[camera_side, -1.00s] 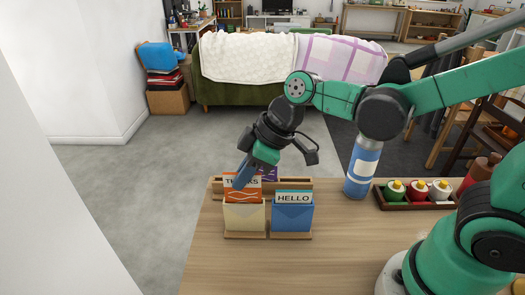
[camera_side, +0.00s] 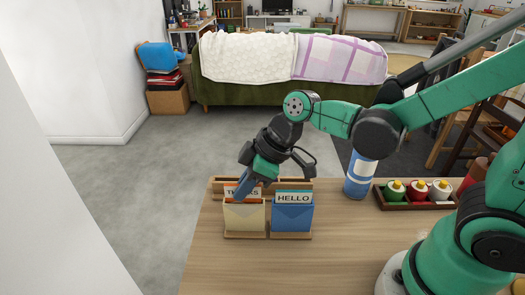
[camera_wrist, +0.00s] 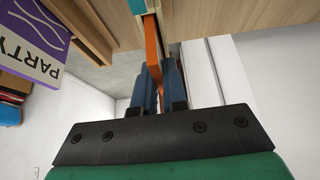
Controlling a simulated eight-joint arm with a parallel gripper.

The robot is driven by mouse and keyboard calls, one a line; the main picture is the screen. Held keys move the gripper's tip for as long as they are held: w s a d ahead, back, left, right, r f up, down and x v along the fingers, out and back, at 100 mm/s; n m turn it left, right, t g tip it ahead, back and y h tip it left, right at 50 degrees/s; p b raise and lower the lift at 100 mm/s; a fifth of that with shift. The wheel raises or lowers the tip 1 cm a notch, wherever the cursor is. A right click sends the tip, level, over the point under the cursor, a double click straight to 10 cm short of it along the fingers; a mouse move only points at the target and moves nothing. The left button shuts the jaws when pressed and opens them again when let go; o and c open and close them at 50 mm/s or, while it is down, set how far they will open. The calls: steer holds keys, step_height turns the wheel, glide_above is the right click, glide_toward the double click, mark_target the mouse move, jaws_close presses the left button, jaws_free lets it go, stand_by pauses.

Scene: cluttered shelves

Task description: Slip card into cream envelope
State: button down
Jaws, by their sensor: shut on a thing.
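The orange-and-white THANKS card (camera_side: 230,190) stands upright with its lower part inside the cream envelope (camera_side: 244,217), and only its top strip shows above the envelope. My gripper (camera_side: 242,190) is tilted down over the envelope mouth, shut on the card, and its blue fingers cover the middle of the lettering. In the wrist view my gripper (camera_wrist: 160,85) pinches the orange card (camera_wrist: 151,45), which shows edge-on. How deep the card's lower edge reaches is hidden by the envelope front.
A blue envelope (camera_side: 292,218) with a HELLO card (camera_side: 293,197) stands close on the right. A purple PARTY card (camera_wrist: 28,45) shows in the wrist view. A blue bottle (camera_side: 360,175) and a tray of paint bottles (camera_side: 415,203) stand further right. The front tabletop is clear.

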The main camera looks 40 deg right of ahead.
steer(key=shift+f, duration=0.5)
stand_by(0.4)
steer(key=c, duration=0.8)
jaws_free()
steer(key=shift+c, duration=0.2)
steer(key=shift+v, duration=2.7)
steer(key=s+d+r+m+t+h, duration=0.1)
steer(key=s+d+m+t+h, duration=0.1)
steer(key=d+m, duration=0.5)
steer(key=shift+s+d+m+t+h, duration=0.2)
steer(key=shift+m+t+h, duration=0.3)
steer(key=shift+m+h, duration=0.55)
